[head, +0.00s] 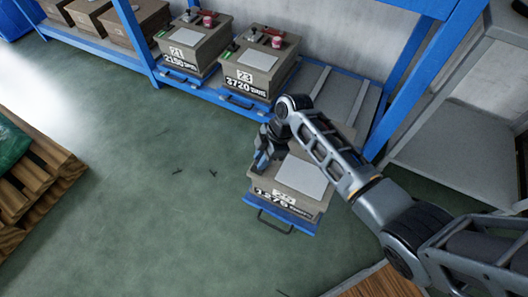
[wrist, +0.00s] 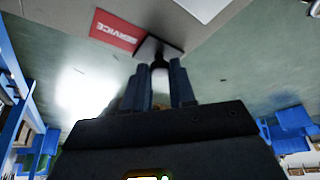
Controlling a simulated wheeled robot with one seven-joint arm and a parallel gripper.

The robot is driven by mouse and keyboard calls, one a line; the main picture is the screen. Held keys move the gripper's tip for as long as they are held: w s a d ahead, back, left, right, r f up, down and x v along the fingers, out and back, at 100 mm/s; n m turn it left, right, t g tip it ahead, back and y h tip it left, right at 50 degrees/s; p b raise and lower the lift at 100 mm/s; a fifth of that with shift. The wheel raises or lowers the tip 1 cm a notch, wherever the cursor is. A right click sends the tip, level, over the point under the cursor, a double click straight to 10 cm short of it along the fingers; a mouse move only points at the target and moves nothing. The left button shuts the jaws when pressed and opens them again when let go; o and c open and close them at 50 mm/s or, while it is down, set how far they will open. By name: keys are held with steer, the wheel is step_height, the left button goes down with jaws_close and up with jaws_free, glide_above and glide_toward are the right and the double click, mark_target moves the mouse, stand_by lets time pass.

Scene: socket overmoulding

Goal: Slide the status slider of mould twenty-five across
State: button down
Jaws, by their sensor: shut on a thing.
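The mould (head: 322,207) is a beige box on a pulled-out blue tray, its front label partly readable, with a pale sheet on top. My gripper (head: 262,160) is at the left edge of its top, the arm hiding the back part. In the wrist view my gripper's fingers (wrist: 162,80) are shut on the dark status slider (wrist: 158,48), whose plate shows just past the fingertips. A red field reading SERVICE (wrist: 117,30) is exposed left of the slider. The slider's grip between the fingers is mostly hidden.
Two more moulds (head: 190,48) (head: 257,68) stand on the blue rack's shelf, behind and left. Cardboard boxes (head: 130,22) sit farther left. A wooden pallet (head: 35,195) lies at the left. The green floor between is largely clear. A grey shelf unit (head: 455,150) stands at the right.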

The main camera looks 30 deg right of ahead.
steer(key=c, duration=0.9)
jaws_free()
steer(key=shift+c, duration=0.2)
steer(key=p+v, duration=0.2)
steer(key=v, duration=0.5)
steer(key=shift+r+p, duration=0.4)
